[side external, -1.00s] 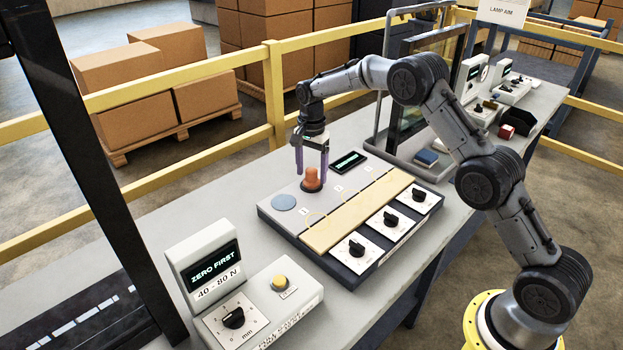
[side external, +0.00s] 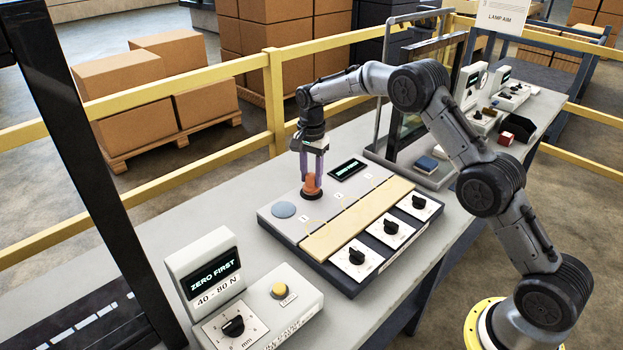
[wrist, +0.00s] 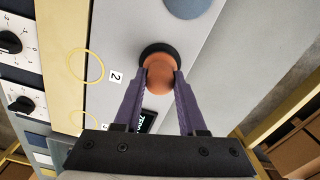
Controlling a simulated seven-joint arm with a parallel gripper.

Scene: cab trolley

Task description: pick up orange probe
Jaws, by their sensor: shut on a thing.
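The orange probe (side external: 311,183) stands upright on its dark round base on the grey top of the panel (side external: 274,194). It also shows in the wrist view (wrist: 160,76), between the tips of the purple fingers. My gripper (side external: 312,172) points down over it, with the fingers shut on the probe's orange body from both sides. In the wrist view my gripper (wrist: 161,80) touches the probe on its left and right. The black base (wrist: 158,50) still appears to rest on the panel.
A blue-grey disc (side external: 283,210) lies left of the probe. A tan strip (side external: 345,225) and several black knobs (side external: 357,253) are on the panel. A small display (side external: 348,169) sits behind. The "ZERO FIRST" unit (side external: 213,275) stands at front left. A dark frame (side external: 405,105) stands at back right.

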